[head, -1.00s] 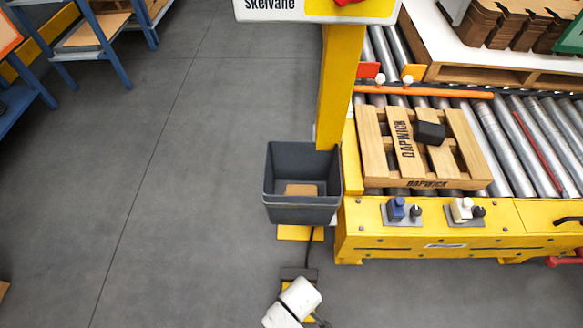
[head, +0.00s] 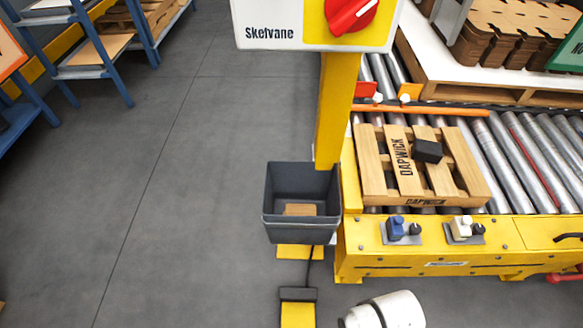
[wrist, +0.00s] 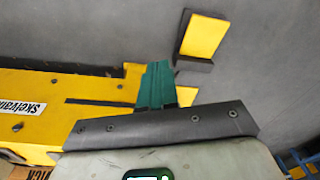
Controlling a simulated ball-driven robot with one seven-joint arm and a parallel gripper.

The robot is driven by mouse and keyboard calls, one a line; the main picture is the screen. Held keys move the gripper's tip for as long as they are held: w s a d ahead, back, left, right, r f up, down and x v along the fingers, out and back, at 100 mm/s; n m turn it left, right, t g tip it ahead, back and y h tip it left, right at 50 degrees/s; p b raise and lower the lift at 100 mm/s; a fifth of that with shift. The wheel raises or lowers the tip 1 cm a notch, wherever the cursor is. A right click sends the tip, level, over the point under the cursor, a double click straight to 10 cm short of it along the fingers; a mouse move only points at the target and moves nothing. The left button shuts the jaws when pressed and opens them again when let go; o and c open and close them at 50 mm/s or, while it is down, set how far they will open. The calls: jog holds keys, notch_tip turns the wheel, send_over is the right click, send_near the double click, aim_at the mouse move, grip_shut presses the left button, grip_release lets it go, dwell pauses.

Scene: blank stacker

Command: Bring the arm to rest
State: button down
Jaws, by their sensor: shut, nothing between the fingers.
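My gripper (wrist: 155,84) shows in the wrist view. Its two teal fingers are together, with nothing between them, and they point away from a dark grey bar. The fingers overlap the edge of a yellow machine frame (wrist: 60,88) in the picture; I cannot tell the gap. In the head view only a white rounded part of my arm shows at the bottom edge, right of the yellow floor pedal (head: 298,314). The gripper itself is not in the head view.
A roller conveyor (head: 545,150) bears a wooden pallet (head: 375,180) with a black block (head: 427,151). A grey bin (head: 300,230) hangs by the yellow post (head: 335,110). Blue racks (head: 115,80) stand far left. The grey floor (head: 180,200) at left is clear.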

jog(key=s+d+r+m, duration=0.4)
jog(key=s+d+r, duration=0.2)
jog(key=d+r, duration=0.4)
notch_tip(320, 180, up, 33)
jog(key=p, duration=3.2)
jog(key=shift+s+d+r+h+p, duration=0.15)
jog(key=shift+s+d+h+p, duration=0.05)
jog(key=shift+h+p, duration=0.2)
jog(key=c, duration=1.9)
grip_release()
